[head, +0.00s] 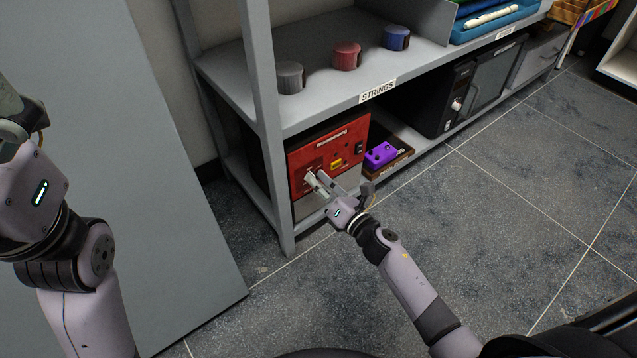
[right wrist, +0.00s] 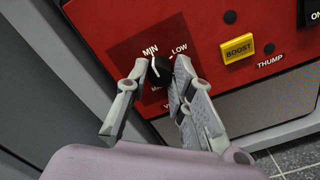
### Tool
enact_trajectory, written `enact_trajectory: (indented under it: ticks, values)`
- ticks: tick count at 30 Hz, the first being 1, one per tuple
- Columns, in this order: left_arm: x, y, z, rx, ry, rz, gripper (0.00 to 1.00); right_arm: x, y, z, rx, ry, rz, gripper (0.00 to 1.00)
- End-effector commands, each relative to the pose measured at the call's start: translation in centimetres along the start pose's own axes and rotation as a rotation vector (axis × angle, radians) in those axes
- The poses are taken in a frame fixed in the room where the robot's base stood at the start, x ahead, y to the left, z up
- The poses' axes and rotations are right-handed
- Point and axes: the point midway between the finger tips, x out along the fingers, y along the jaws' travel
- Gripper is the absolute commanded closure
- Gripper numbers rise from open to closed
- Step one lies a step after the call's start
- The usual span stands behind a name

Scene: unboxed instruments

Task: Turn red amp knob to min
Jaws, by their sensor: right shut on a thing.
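The red amp (head: 343,148) stands on the low shelf, with a red front panel above a grey lower part. In the right wrist view, its black knob (right wrist: 160,72) sits on a dark red patch with MIN printed at its upper left and LOW at its upper right. Lower labels are partly hidden by my fingers. My right gripper (head: 312,180) is at the panel's left side; in the right wrist view its fingertips (right wrist: 156,70) are closed on the knob from both sides. A small pale mark shows on the knob. My left arm is at the left edge, its fingers not clearly visible.
A yellow BOOST button (right wrist: 237,48) is right of the knob. A purple pedal (head: 380,155) sits right of the amp, and a black amp (head: 447,98) stands farther right. A shelf post (head: 267,130) rises close to the red amp's left side. The floor in front is clear.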

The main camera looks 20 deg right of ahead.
Motion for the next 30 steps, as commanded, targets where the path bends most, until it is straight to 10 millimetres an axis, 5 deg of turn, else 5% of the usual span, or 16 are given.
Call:
enact_trajectory:
  ticks: [9, 10, 18, 30]
  values:
    - [0.12, 0.0, -0.17, 0.0, 0.008, 0.0, 0.0, -0.06, -0.01, -0.23, -0.001, 0.004, 0.0, 1.0]
    - [0.12, 0.0, -0.18, 0.0, 0.008, 0.0, 0.0, -0.06, -0.01, -0.23, -0.001, 0.004, 0.0, 0.77]
    - [-0.03, -0.01, -0.12, -0.001, 0.004, -0.002, 0.0, -0.03, -0.01, -0.11, 0.0, 0.002, 0.0, 0.59]
    - [-0.1, -0.08, -0.11, -0.001, 0.002, -0.006, 0.0, -0.61, -0.05, -0.08, 0.0, 0.001, -0.001, 0.58]
